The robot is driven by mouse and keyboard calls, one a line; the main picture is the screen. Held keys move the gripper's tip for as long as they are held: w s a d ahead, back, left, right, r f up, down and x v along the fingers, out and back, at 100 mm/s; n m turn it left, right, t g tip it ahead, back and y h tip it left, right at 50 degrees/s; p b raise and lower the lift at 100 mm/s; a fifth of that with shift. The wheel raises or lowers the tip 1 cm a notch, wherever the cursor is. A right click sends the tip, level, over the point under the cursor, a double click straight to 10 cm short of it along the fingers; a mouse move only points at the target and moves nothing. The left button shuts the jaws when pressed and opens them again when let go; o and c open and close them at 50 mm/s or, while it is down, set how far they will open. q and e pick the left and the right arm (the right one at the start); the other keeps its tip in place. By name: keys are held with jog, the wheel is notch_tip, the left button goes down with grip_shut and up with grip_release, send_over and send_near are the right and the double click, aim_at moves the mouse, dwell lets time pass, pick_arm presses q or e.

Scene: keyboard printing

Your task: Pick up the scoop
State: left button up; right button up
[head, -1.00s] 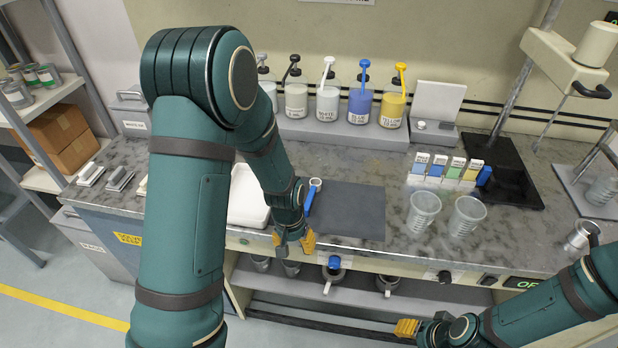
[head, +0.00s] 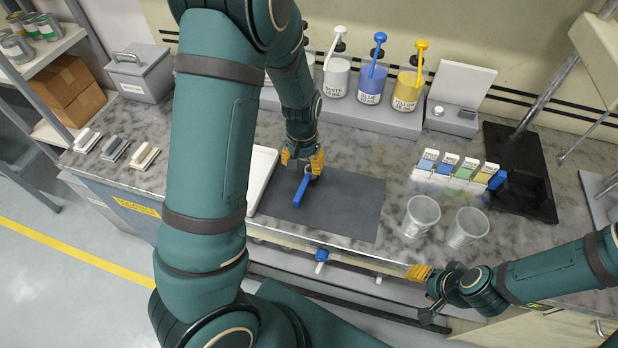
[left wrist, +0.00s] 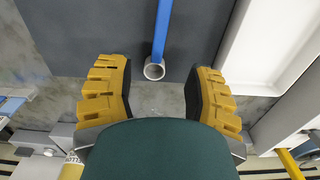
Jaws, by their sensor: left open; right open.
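The scoop has a blue handle (head: 301,191) and a small round pale cup. It lies on the dark grey mat (head: 350,208). My left gripper (head: 303,162) is open above the mat at the scoop's far end and hides the cup in the head view. In the left wrist view the cup (left wrist: 154,70) shows between and just beyond the open yellow fingers (left wrist: 160,95), apart from both. My right gripper (head: 424,279) is open and empty by the counter's front edge, partly seen.
A white tray (head: 262,165) lies left of the mat, partly behind my left arm. Two clear cups (head: 421,215) stand to the right. Ink bottles (head: 372,80) with pumps stand on a grey rack behind. Colour cards (head: 456,170) stand at the back right.

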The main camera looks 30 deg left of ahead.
aim_at(304, 183)
pick_arm(q)
jog(key=f, duration=1)
jog(key=shift+w+f+b, duration=0.15)
jog(key=shift+w+b, duration=0.05)
jog(key=shift+b, duration=0.1)
grip_shut()
